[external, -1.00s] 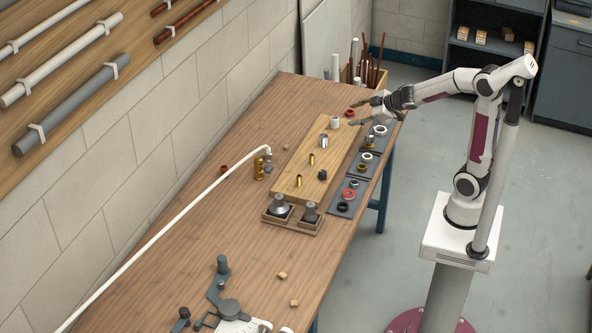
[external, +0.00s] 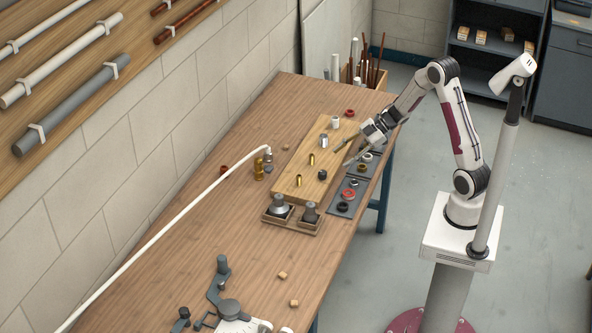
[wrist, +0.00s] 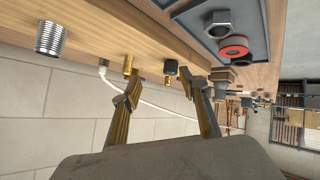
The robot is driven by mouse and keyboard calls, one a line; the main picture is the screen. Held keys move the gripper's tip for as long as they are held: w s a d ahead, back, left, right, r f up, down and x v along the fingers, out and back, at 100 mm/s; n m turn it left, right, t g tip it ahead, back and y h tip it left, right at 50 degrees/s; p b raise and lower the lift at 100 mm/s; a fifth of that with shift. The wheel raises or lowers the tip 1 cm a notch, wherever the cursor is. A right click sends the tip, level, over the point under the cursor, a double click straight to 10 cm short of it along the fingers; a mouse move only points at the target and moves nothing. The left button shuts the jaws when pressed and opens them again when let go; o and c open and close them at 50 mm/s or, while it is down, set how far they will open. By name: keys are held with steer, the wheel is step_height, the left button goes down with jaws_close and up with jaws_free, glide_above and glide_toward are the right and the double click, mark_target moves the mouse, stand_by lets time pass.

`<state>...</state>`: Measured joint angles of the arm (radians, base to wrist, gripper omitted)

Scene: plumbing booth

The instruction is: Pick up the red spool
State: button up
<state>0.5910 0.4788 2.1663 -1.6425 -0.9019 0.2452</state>
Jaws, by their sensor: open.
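A red spool-like ring (external: 349,194) lies on the nearest dark mat at the table's right edge. A red ring with a dark centre (wrist: 234,46) also shows in the wrist view, beside a grey hex nut; it looks like the same one. Another red ring (external: 349,112) lies at the back of the table, and a red piece (external: 223,170) lies by the wall side. I cannot tell for sure which is the spool. My gripper (external: 342,158) is open and empty, above the right side of the wooden board, behind the red ring on the mat.
The wooden board (external: 289,183) carries brass, black and metal fittings. Dark mats (external: 336,207) line the table's right edge, with rings on them. A white pipe (external: 170,232) runs along the wall side. The table's near middle is mostly clear.

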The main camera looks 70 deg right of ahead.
mark_target(347, 195)
steer(key=s+a+f+g+y, duration=0.1)
steer(key=s, duration=0.1)
steer(key=s+a+f+n+g+y, duration=0.1)
steer(key=s+f+y, duration=0.1)
steer(key=s, duration=0.1)
steer(key=s+a+f+g+y, duration=0.1)
steer(key=s+f+y, duration=0.1)
steer(key=s, duration=0.1)
steer(key=shift+s+a, duration=0.1)
steer(key=shift+s+a+n+g+y, duration=0.15)
steer(key=shift+s+n+g+y, duration=0.15)
steer(key=shift+s, duration=0.2)
steer(key=shift+x, duration=1.3)
steer(key=shift+x, duration=2.65)
